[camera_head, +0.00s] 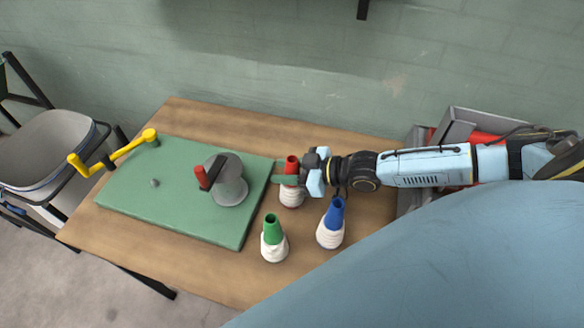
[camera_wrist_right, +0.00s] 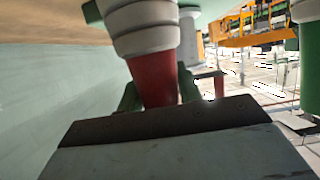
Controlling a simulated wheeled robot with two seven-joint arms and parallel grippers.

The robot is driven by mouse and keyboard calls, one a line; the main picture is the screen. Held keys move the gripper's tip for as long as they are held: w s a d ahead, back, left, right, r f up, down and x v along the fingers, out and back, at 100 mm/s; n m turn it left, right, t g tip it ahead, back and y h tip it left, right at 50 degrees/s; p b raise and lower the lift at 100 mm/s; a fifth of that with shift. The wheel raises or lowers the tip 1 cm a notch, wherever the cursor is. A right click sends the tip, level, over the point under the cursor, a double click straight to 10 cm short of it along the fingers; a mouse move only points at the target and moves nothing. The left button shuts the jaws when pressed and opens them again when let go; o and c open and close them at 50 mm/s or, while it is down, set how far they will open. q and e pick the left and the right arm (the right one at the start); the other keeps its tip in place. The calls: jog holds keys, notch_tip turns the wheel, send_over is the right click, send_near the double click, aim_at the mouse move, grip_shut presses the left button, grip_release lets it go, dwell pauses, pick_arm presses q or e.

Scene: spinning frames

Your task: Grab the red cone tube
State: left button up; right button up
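The red cone tube (camera_head: 292,164), with white yarn wound on its lower part (camera_head: 291,197), stands upright at the right edge of the green board. My right gripper (camera_head: 290,180) is at its upper red part, reaching in from the right. In the right wrist view the red tube (camera_wrist_right: 153,80) lies between the two green fingers, which look pressed against both its sides. The yarn hides part of the far side there. I cannot tell whether the tube's base still touches the table. My left gripper is not in view.
A green cone tube (camera_head: 272,230) and a blue one (camera_head: 334,213) stand close by, nearer me. The green board (camera_head: 140,197) carries a grey drum (camera_head: 231,185) with a red-handled crank and a yellow crank (camera_head: 115,152). Grey bins (camera_head: 455,125) stand at right. Bare wooden table (camera_head: 205,270) lies in front.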

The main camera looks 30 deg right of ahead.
jog(key=c, duration=0.4)
jog(key=shift+c, duration=0.2)
